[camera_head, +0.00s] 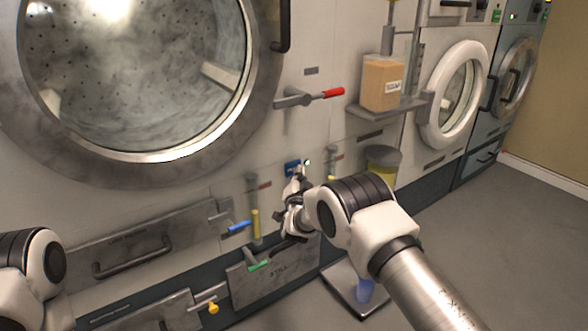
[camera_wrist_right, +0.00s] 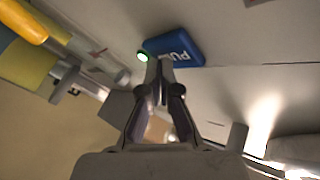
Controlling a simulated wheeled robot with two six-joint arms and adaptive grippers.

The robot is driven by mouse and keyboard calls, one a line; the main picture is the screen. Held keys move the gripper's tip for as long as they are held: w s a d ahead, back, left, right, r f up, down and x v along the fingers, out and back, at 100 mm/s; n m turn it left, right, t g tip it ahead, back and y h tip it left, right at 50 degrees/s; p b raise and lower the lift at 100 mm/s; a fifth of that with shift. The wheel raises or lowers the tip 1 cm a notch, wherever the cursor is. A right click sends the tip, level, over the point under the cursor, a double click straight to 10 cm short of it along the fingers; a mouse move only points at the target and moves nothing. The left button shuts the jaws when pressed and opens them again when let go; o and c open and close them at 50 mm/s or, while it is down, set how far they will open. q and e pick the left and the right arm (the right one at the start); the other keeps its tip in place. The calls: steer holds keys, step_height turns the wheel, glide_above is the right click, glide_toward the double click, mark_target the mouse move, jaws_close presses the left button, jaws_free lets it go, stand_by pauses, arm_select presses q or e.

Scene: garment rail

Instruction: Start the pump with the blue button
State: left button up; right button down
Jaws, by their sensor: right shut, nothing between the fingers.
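The blue button (camera_head: 291,167) is on the white machine front, below the red-handled lever. In the right wrist view the blue button (camera_wrist_right: 180,46) shows white letters, partly hidden by my fingers. A small lit lamp (camera_head: 307,162) with a greenish rim sits beside it; it also shows in the right wrist view (camera_wrist_right: 143,56). My right gripper (camera_head: 299,180) is shut and empty, its fingertips (camera_wrist_right: 160,66) at the button's near edge. I cannot tell whether they touch it. My left arm shows at the lower left, but its gripper is out of view.
A red-handled lever (camera_head: 320,95) juts out above the button. A blue-handled valve (camera_head: 238,227), a green handle (camera_head: 258,265) and a yellow knob (camera_head: 213,308) stick out lower down. A tan container (camera_head: 382,82) stands on a shelf to the right. Grey floor (camera_head: 480,240) is clear at right.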

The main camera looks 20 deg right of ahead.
steer(key=shift+s, duration=0.1)
steer(key=shift+s+d+r, duration=0.1)
steer(key=shift+s, duration=0.05)
steer(key=shift+s+d+p, duration=0.35)
steer(key=shift+s+p, duration=0.5)
steer(key=shift+s, duration=0.05)
steer(key=shift+s+d+p, duration=0.3)
steer(key=shift+s+p, duration=0.5)
steer(key=shift+s, duration=0.1)
steer(key=shift+s+d+p, duration=0.35)
steer(key=shift+s+p, duration=0.5)
steer(key=shift+s, duration=0.05)
